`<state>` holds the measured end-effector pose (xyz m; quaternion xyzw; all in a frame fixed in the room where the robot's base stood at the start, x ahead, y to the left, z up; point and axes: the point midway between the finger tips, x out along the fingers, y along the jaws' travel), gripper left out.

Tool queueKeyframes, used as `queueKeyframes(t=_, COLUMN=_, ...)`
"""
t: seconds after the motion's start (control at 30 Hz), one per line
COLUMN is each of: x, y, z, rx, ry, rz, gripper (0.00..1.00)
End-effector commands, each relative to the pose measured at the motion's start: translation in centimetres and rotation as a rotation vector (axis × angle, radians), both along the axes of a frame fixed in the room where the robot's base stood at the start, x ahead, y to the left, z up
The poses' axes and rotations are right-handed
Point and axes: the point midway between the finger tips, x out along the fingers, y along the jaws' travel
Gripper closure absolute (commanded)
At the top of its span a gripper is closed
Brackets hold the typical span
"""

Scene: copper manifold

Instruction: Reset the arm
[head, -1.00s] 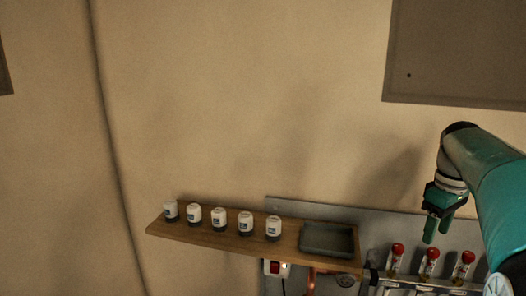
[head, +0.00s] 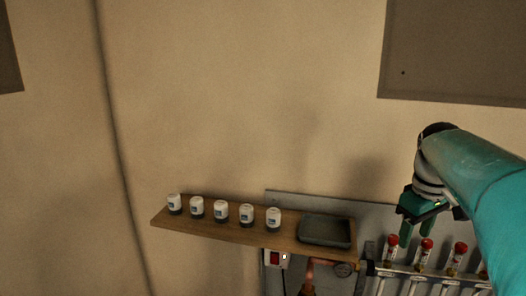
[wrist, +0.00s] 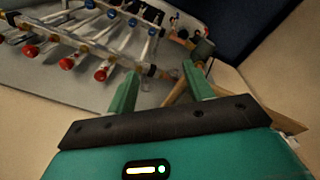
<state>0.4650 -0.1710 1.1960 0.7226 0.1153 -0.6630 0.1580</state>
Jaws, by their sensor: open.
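My gripper (head: 418,232) hangs at the right of the head view, fingers pointing down, above and in front of the red-capped valves. In the wrist view its two green fingers (wrist: 158,88) stand apart with nothing between them. The copper manifold shows in the wrist view as pipes with red knobs (wrist: 67,63) and blue knobs (wrist: 112,14) on a grey panel (wrist: 50,95). In the head view several red-capped valves (head: 427,246) stand in a row below and beside my gripper. My arm hides the right end of the row.
A wooden shelf (head: 172,221) holds several white-capped jars (head: 220,211) and a dark tray (head: 326,230) that looks empty. A red switch (head: 275,258) is below it. A grey panel (head: 455,50) hangs at the upper right. The wall space above the shelf is clear.

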Motion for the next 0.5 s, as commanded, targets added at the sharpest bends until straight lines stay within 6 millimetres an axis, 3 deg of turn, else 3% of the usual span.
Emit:
queueKeyframes(t=0.27, x=-5.4, y=7.3, z=-0.6, rx=-0.004, ry=-0.130, rz=-0.110, gripper=0.49)
queueKeyframes(t=0.5, x=-11.8, y=13.1, z=-3.5, rx=0.046, ry=-0.273, rz=-0.235, gripper=0.49)
